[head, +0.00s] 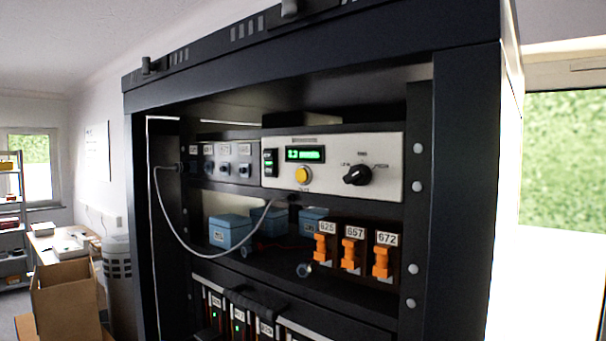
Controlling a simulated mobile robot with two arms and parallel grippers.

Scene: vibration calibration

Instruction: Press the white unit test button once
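The white unit (335,178) is a panel set in the upper part of a dark rack. It carries a round yellow button (303,175) with a small unreadable label below it. Above the button is a lit green display (305,154). A black rocker switch (270,162) with a green light is on the unit's left, and a black rotary knob (356,175) is on its right. Nothing covers the button. Neither of my grippers is in the head view.
The dark rack frame (465,190) surrounds the unit. A grey cable (165,215) loops in front of blue boxes (230,231). Orange switches (352,252) sit below the unit. A cardboard box (68,298) and shelves (10,215) are at left.

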